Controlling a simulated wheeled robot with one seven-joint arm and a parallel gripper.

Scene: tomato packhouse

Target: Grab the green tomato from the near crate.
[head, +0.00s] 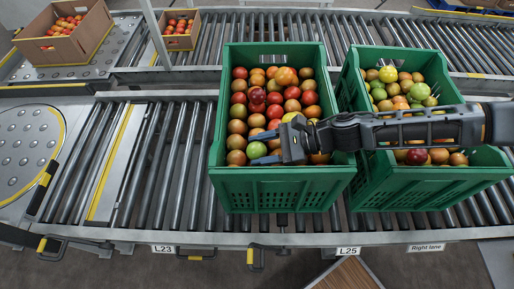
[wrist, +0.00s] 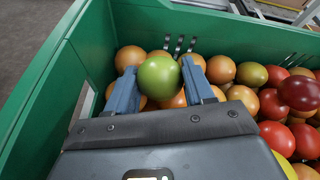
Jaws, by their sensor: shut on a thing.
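My gripper (wrist: 157,72) is shut on a green tomato (wrist: 158,82), with one blue finger on each side of it. In the wrist view the tomato sits between the fingertips, over orange tomatoes in a corner of the green crate (wrist: 80,60). In the head view my gripper (head: 266,161) reaches from the right into the left green crate (head: 285,185), low near its front wall. The green tomato (head: 257,150) shows at the fingertips there. Whether it touches the tomatoes below is hard to tell.
A second green crate (head: 430,182) of mixed tomatoes stands close on the right, under my arm. Both crates stand on a roller conveyor (head: 150,170). Cardboard boxes (head: 75,48) of red tomatoes are at the back left. The rollers left of the crates are clear.

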